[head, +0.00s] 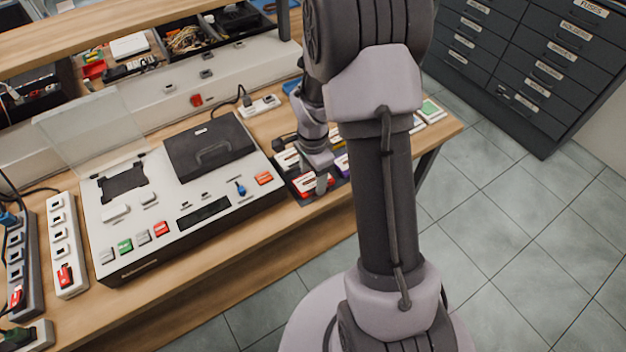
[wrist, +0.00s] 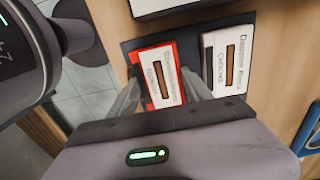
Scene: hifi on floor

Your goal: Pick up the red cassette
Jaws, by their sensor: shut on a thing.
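The red cassette (wrist: 159,75), with a white label and a brown window, lies in a dark tray (wrist: 191,47) in the wrist view. My gripper (wrist: 163,90) is shut on it, one pale finger at each side. The cassette still sits among the others at tray level. In the head view the red cassette (head: 304,187) shows at the tray's front, partly covered by my gripper (head: 321,183).
A white cassette (wrist: 228,58) lies close to the right in the wrist view. In the head view, a cassette deck (head: 200,228) with a raised clear lid stands left of the tray. A power strip (head: 59,235) is at far left. Floor is clear at right.

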